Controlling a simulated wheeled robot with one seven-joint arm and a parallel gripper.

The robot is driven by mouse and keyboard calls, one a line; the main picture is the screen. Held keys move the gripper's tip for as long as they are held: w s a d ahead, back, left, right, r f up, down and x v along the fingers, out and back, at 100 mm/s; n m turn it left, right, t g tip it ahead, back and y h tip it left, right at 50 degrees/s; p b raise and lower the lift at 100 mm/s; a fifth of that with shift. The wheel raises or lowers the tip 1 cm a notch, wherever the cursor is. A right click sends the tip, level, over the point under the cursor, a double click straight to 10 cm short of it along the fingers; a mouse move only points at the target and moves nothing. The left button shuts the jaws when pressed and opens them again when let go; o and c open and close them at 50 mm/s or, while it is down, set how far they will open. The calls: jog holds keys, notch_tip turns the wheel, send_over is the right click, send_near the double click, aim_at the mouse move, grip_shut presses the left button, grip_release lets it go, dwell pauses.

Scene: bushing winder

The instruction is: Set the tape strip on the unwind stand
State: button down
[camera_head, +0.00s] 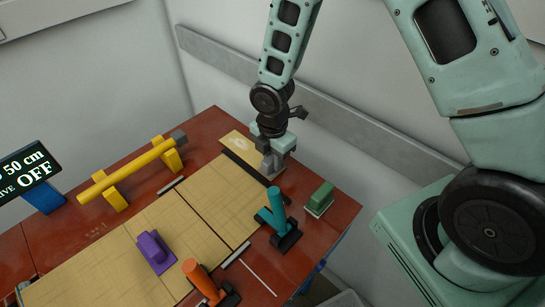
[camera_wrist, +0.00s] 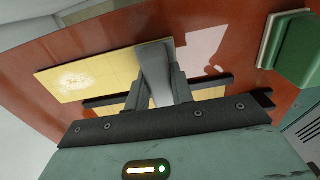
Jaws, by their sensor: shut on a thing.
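My gripper (camera_head: 271,172) points down at the back right of the red-brown table. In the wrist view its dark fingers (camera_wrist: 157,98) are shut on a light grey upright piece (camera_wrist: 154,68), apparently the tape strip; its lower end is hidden. Under and behind it lie a pale yellow panel (camera_head: 237,144) with a whitish mark and a long dark bar (camera_head: 243,168). Both also show in the wrist view, the panel (camera_wrist: 75,80) at the left and the bar (camera_wrist: 213,80) crossing behind the fingers. I cannot tell which part is the unwind stand, or whether the held piece touches anything.
A yellow roller (camera_head: 125,173) rests on two supports at the left, near a display (camera_head: 25,175) reading OFF. Tan sheets (camera_head: 195,215) cover the middle. A purple block (camera_head: 155,252), an orange tool (camera_head: 205,282), a teal tool (camera_head: 279,215) and a green block (camera_head: 320,198) stand around.

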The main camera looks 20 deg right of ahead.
jog(key=shift+f, duration=0.1)
jog(key=c, duration=1.2)
grip_release()
notch_tip(320, 180, up, 12)
jog(key=s+a+r+m, duration=0.3)
jog(key=s+m, duration=0.4)
jog(key=s, duration=0.3)
jog(key=s+a+r+m, duration=0.3)
jog(key=s+r+m, duration=0.3)
jog(key=s, duration=0.5)
jog(key=shift+a+m+y+b, duration=0.15)
jog(key=shift+m+y+b, duration=0.25)
jog(key=shift+m, duration=0.5)
